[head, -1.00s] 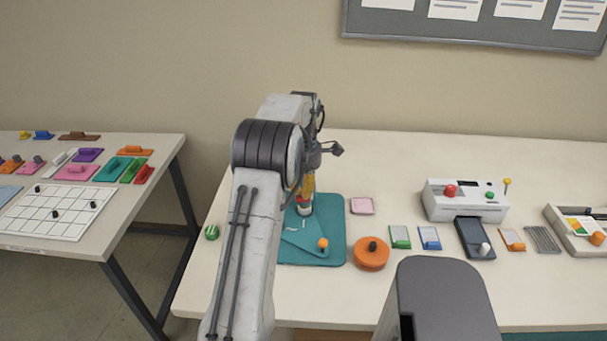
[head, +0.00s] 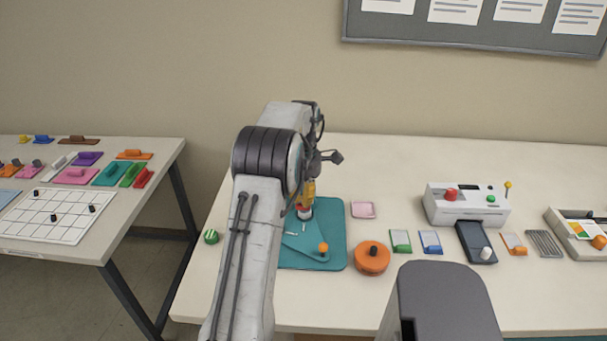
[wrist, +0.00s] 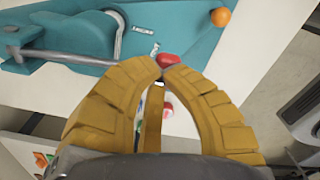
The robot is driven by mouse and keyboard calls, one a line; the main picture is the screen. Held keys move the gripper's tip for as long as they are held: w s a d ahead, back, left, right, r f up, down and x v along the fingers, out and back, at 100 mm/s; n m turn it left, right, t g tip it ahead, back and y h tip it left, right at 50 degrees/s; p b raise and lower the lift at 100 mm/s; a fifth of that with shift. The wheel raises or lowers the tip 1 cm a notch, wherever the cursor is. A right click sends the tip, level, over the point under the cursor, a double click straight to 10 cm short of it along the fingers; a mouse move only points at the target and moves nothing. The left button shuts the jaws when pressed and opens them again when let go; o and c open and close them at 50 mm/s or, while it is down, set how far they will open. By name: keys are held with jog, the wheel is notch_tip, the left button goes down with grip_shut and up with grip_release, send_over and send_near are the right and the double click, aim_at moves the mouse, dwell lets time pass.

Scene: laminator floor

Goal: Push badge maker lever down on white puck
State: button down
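The teal badge maker (head: 334,240) stands on the long table, partly hidden behind my arm in the head view. Its teal base also shows in the wrist view (wrist: 190,25), with a grey curved metal bar (wrist: 120,35) and an orange ball (wrist: 221,17). A red knob (wrist: 169,60) is right at my fingertips. My gripper (wrist: 162,70) has its yellow fingers curved together, with the tips almost meeting, close to or touching the knob. A small red-and-white piece (wrist: 168,106) shows between the fingers; I cannot tell whether it is the white puck.
Right of the badge maker are a pink tray (head: 363,210), an orange disc (head: 372,259) with a black knob, small green and blue pieces, and a white laminator (head: 468,206). A green striped roll (head: 211,237) lies left. A second table (head: 60,215) stands at far left.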

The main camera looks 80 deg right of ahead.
notch_tip(320, 180, up, 10)
jog(key=p, duration=0.9)
jog(key=shift+r, duration=0.25)
dwell(0.6)
jog(key=w+a+r+m+h, duration=0.1)
jog(key=w+a+r, duration=0.35)
jog(key=w, duration=0.45)
jog(key=w+a+r, duration=0.3)
jog(key=w+a, duration=0.2)
jog(key=w, duration=0.4)
jog(key=w+a+r+m+t, duration=0.1)
jog(key=w+a+r, duration=0.1)
jog(key=w+a, duration=0.35)
jog(key=w+a+r+m, duration=0.1)
jog(key=w+a, duration=0.2)
jog(key=a, duration=0.5)
jog(key=w+a+r+m+t+b, duration=0.1)
jog(key=a+t, duration=0.1)
jog(key=a, duration=1.2)
jog(key=s+a+f+m+t, duration=0.1)
jog(key=s+a+f, duration=0.1)
jog(key=a, duration=0.5)
jog(key=s+a+f+m+y+b, duration=0.1)
jog(key=s+a+f, duration=0.1)
jog(key=s+a, duration=0.3)
jog(key=shift+s+a+m+t, duration=0.3)
jog(key=shift+a+m+t, duration=0.1)
jog(key=shift+a, duration=0.7)
